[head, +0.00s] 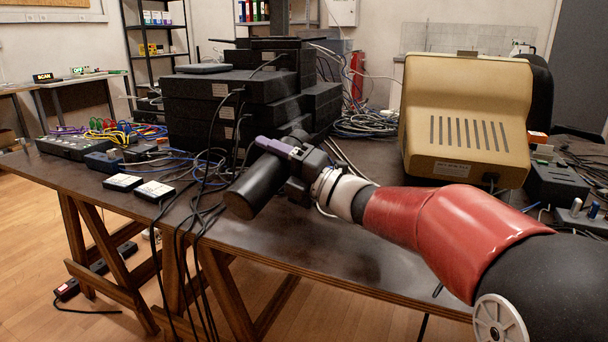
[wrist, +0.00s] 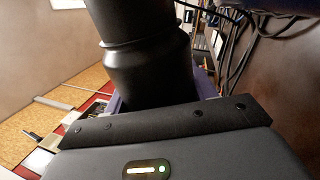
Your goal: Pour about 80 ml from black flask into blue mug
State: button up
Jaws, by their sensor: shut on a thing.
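My gripper (head: 286,148), with purple fingers, is shut on the black flask (head: 252,188) above the front part of the dark table. The flask is tilted well over, with one broad end low and toward the front left, and the rest running up behind the fingers. In the wrist view the flask (wrist: 150,70) sits between the purple fingers, with a ridge around its body; its upper end is cut off by the frame. I cannot tell which end is the mouth, and no liquid shows. I cannot make out the blue mug in either view.
Stacked black network boxes (head: 232,95) stand behind the flask, with loose black cables (head: 190,215) hanging over the front edge. A beige monitor (head: 468,115) stands to the right. Two small black-and-white boxes (head: 155,189) lie left. The front table strip (head: 330,252) is bare.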

jog(key=shift+s+n, duration=0.15)
jog(key=shift+n, duration=0.15)
jog(key=shift+s+a+f+b, duration=0.1)
jog(key=shift+s+f+b, duration=0.1)
jog(key=shift+f+b, duration=0.25)
jog(key=shift+w+n+g, duration=0.15)
jog(key=shift+n+g, duration=0.15)
jog(key=shift+n, duration=0.3)
jog(key=shift+r, duration=0.1)
dwell(0.8)
